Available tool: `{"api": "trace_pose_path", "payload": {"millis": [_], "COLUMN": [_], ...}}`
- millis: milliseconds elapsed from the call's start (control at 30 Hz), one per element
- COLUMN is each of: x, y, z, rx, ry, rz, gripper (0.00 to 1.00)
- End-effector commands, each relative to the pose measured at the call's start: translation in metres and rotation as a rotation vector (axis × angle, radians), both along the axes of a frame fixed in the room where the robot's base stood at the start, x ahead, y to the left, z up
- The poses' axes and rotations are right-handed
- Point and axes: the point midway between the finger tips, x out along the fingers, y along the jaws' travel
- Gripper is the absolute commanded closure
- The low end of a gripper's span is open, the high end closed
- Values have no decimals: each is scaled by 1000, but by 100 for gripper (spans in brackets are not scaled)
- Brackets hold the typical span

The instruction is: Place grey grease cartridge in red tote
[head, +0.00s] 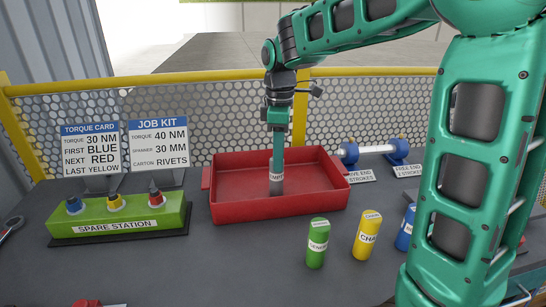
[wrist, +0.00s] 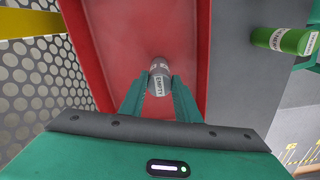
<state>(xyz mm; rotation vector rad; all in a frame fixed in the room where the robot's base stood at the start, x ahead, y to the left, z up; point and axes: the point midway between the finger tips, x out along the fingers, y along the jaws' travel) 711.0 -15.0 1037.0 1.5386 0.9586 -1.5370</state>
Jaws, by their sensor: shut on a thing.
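The grey grease cartridge (head: 276,182) is upright inside the red tote (head: 232,207), toward the tote's middle. Its label reads "EMPTY" in the wrist view (wrist: 160,82). My gripper (head: 277,160) comes down from above into the tote and is shut on the cartridge, with one finger on each side of it in the wrist view (wrist: 158,92). The cartridge's lower end is at or close to the tote floor; I cannot tell whether it touches. The rest of the tote looks empty.
Green (head: 317,243), yellow (head: 367,235) and blue (head: 406,228) cartridges stand in front and to the right of the tote. A green spare station (head: 118,225) is at left, below two cards. A yellow-railed mesh fence (head: 230,104) runs behind. The front middle of the bench is clear.

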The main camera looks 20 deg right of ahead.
Motion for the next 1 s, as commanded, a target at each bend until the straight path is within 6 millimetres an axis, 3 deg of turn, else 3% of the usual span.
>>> {"api": "trace_pose_path", "payload": {"millis": [133,167,200,233,633,1000], "x": [0,0,0,0,1,1], "y": [0,0,0,0,0,0], "z": [-2,-2,-2,-2,6,73], "rx": [0,0,0,0,0,1], "ry": [0,0,0,0,-2,-5], "rz": [0,0,0,0,0,-1], "gripper": [96,64,54,52,52,52]}}
